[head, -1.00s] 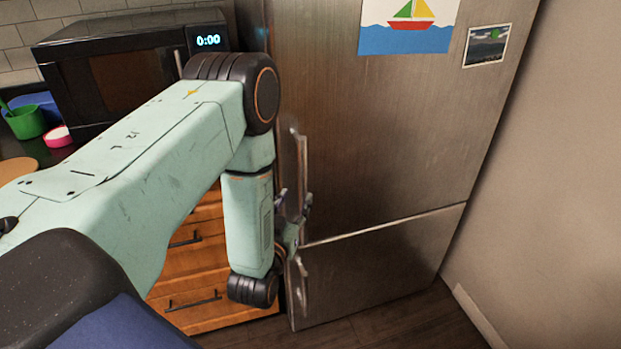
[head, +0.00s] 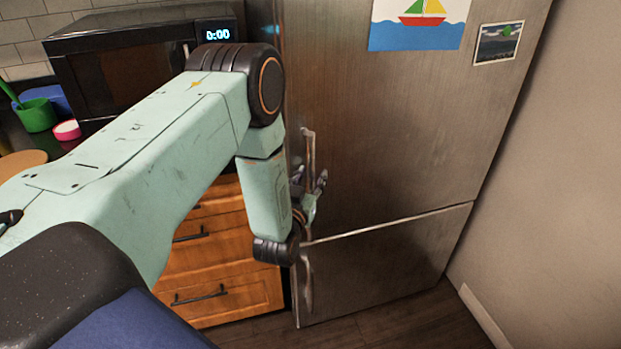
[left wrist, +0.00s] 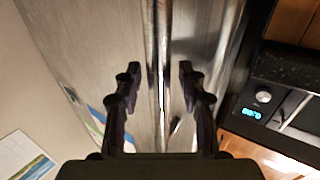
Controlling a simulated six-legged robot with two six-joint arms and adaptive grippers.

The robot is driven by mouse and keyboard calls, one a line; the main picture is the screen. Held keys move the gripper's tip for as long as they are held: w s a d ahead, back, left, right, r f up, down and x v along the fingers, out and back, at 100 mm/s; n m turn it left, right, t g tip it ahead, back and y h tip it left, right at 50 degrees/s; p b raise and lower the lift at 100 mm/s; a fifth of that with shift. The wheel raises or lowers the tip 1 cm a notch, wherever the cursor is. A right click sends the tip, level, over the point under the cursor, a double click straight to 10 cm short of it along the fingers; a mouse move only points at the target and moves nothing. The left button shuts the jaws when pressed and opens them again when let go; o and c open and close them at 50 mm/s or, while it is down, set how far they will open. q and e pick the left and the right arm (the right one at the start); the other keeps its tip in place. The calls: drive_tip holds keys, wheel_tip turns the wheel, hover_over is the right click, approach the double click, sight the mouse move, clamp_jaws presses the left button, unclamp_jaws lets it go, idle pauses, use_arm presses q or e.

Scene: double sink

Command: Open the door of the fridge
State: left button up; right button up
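The stainless steel fridge (head: 400,120) stands shut, with a larger upper door and a smaller lower door. The upper door's vertical handle (head: 309,148) is on its left side. My left gripper (head: 311,180) is at the lower part of that handle, its fingers spread. In the left wrist view the gripper (left wrist: 158,80) is open, one finger on each side of the handle (left wrist: 162,50), with visible gaps on both sides. The handle's lower end is partly hidden by the gripper in the head view. My right gripper is not in view.
The lower door has its own handle (head: 307,285) just below my wrist. Wooden drawers (head: 215,250) and a microwave (head: 120,60) are left of the fridge. A wall (head: 540,200) stands close on the right. Dark floor (head: 400,325) lies in front.

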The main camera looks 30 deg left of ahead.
use_arm(q)
drive_tip(key=shift+s+d+r, duration=0.15)
drive_tip(key=shift+s+r, duration=0.1)
drive_tip(key=shift+s, duration=0.05)
drive_tip(key=c, duration=0.4)
drive_tip(key=shift+f, duration=0.1)
clamp_jaws()
drive_tip(key=shift+f, duration=0.1)
